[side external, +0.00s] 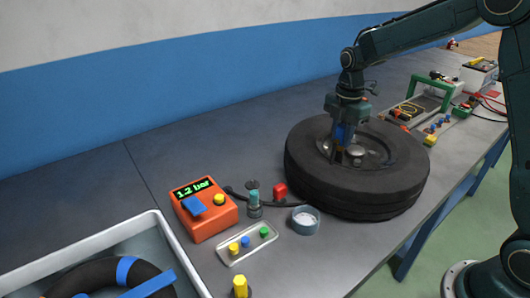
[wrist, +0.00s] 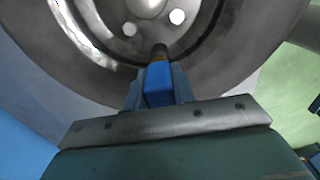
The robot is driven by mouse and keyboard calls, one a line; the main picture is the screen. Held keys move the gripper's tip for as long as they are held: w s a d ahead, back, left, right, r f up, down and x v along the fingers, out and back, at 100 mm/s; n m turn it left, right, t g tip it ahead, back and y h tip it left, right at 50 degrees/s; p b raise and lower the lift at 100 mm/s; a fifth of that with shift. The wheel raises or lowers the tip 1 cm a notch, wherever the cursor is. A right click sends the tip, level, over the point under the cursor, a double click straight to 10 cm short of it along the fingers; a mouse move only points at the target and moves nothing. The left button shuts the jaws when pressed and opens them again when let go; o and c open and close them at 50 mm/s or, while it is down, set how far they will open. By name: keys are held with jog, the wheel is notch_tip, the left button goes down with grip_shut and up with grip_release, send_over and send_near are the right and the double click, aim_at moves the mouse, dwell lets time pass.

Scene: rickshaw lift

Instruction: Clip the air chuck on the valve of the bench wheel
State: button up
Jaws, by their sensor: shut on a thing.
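The bench wheel (side external: 385,190), a black tyre on a metal rim, lies flat on the bench. My gripper (side external: 343,150) points down over the rim, left of its hub. It is shut on a blue tool (wrist: 159,84), which shows between the fingers in the wrist view. A dark stub (wrist: 160,52) with a brownish collar is at the tool's far end, against the rim; I cannot tell whether it is the tool's tip or the valve. A red piece (side external: 280,190) by a black hose (side external: 290,204) lies left of the wheel and may be the air chuck.
An orange gauge box (side external: 205,208) reads 1.2 bar. Near it stand a teal-topped post (side external: 253,197), a small round dish (side external: 305,219) and a tray with coloured caps (side external: 229,257). A grey bin (side external: 90,243) is front left. Tools and cables crowd the bench beyond the wheel.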

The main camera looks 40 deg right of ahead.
jog(key=shift+r, duration=1.35)
dwell(6.7)
